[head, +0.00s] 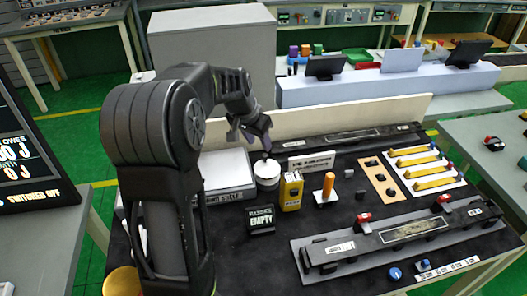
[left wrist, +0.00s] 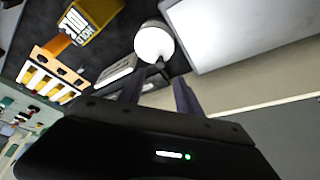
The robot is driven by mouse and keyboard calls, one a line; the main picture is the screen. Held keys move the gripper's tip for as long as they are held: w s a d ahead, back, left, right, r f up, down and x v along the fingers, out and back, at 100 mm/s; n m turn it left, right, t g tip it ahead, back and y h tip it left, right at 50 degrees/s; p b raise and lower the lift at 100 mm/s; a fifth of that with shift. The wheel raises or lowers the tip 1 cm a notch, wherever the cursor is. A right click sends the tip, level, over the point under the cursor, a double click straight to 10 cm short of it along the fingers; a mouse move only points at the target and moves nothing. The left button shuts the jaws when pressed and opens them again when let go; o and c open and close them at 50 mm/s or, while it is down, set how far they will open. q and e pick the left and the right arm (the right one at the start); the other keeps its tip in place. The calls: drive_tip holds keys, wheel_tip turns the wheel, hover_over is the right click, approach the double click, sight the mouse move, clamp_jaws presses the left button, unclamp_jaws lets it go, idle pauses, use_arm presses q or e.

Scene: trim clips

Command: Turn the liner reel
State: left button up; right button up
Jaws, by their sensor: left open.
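The liner reel looks to be the white round drum (head: 266,172) with a dark knob on top, standing near the back of the black work mat. It also shows as a white disc in the left wrist view (left wrist: 154,41). My left gripper (head: 252,138) is above and just behind the drum in the head view, its fingers pointing down. In the left wrist view the two fingers (left wrist: 158,82) are apart with nothing clear between them, and the drum lies beyond their tips. Whether a finger touches the knob I cannot tell. My right gripper is not in view.
A yellow box (head: 291,192) and an orange upright handle (head: 328,186) stand right of the drum. A white-topped block (head: 226,171) is at its left. A black "EMPTY" sign (head: 261,220) is in front. A cream board (head: 350,123) runs behind.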

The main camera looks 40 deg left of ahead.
sight(265, 155)
use_arm(q)
drive_tip(key=shift+x, duration=3.95)
drive_tip(key=shift+c, duration=0.3)
clamp_jaws()
